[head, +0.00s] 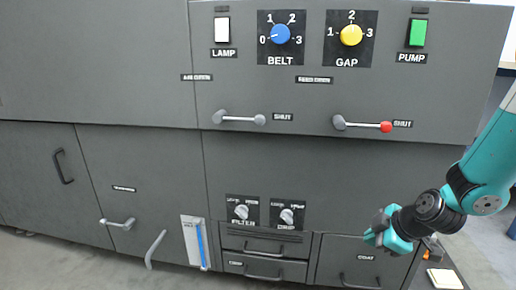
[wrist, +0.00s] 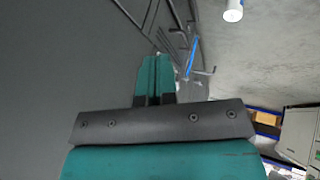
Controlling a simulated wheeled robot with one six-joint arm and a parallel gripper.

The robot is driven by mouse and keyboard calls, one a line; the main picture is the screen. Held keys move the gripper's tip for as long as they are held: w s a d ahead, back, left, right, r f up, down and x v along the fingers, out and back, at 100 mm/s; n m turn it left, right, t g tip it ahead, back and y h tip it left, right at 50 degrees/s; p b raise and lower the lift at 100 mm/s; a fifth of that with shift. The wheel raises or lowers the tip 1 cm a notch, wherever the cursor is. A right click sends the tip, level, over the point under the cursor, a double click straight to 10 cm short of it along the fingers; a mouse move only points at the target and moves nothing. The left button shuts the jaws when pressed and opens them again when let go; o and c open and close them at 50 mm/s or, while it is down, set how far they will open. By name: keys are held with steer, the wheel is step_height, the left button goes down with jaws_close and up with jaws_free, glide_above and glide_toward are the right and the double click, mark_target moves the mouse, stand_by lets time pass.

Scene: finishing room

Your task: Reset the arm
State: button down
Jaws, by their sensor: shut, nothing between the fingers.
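My gripper (head: 382,238) is at the lower right of the head view, in front of the coat drawer of the grey machine. In the wrist view my gripper (wrist: 154,62) shows its two teal fingers pressed together, with nothing between them. My teal arm comes in from the right edge of the head view. Whether the gripper touches the machine front cannot be told.
The grey machine (head: 290,165) fills most of the head view. It carries a blue belt knob (head: 281,34), a yellow gap knob (head: 351,35), a green pump switch (head: 418,33), a white lamp switch (head: 222,30) and levers. Open floor (wrist: 255,60) lies to the right.

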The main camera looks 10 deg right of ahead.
steer(key=s+a+r+m+g+y+p, duration=0.1)
steer(key=s+a+r+g+p, duration=0.15)
steer(key=a+r, duration=0.65)
steer(key=s+a+r+m+g+p, duration=0.2)
steer(key=s+a+r+m+p, duration=0.15)
steer(key=s+r, duration=0.65)
steer(key=s+a+r+m+g+p, duration=0.2)
steer(key=s+a+r+p, duration=0.3)
steer(key=s+r, duration=0.5)
step_height(320, 180, up, 36)
steer(key=p, duration=3.6)
steer(key=shift+r, duration=0.15)
steer(key=shift+w, duration=0.1)
